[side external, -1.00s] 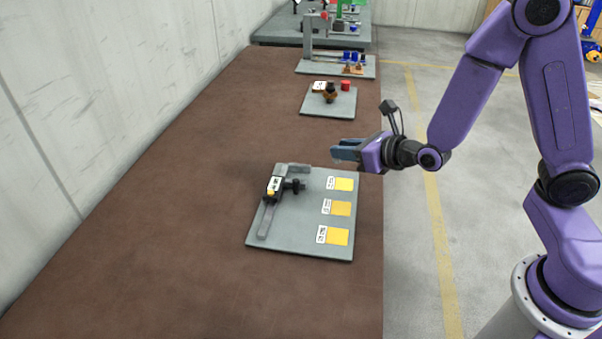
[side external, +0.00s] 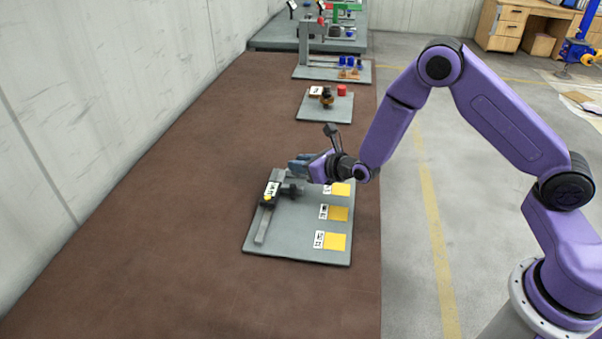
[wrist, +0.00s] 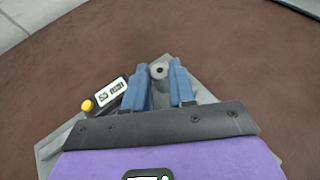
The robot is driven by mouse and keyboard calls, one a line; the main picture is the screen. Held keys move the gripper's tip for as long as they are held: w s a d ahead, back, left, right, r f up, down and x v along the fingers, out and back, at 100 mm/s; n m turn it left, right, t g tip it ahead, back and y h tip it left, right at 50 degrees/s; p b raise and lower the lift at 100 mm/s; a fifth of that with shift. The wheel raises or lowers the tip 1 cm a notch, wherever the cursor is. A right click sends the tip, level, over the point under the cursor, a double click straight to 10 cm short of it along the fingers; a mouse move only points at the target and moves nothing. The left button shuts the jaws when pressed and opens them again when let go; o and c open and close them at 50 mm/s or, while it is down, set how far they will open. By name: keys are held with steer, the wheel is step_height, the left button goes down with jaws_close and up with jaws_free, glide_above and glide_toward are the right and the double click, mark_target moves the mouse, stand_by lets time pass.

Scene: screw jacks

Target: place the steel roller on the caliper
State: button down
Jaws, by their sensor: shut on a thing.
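The caliper (side external: 261,222) lies on a grey board (side external: 292,250), with a black slider, a white display and a yellow knob. In the wrist view its display (wrist: 113,91) and knob show left of my fingers. My gripper (side external: 293,165) is over the far end of the board, by the caliper's jaw end. In the wrist view its blue fingers (wrist: 160,72) are shut on the steel roller (wrist: 159,69), a grey cylinder with a dark hole in its end. The fingers hide part of the caliper and board. I cannot tell the roller's height above the jaws.
Several yellow squares (side external: 338,214) with white labels line the board's right side. Behind it stands a smaller board (side external: 312,113) with a brown-black part and a red cylinder (side external: 342,89). The brown table (side external: 180,220) is clear at left and front.

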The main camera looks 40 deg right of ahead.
steer(key=shift+w+f, duration=0.1)
steer(key=shift+f, duration=1.55)
steer(key=shift+f, duration=0.1)
steer(key=c, duration=1.2)
jaws_free()
steer(key=shift+c, duration=0.2)
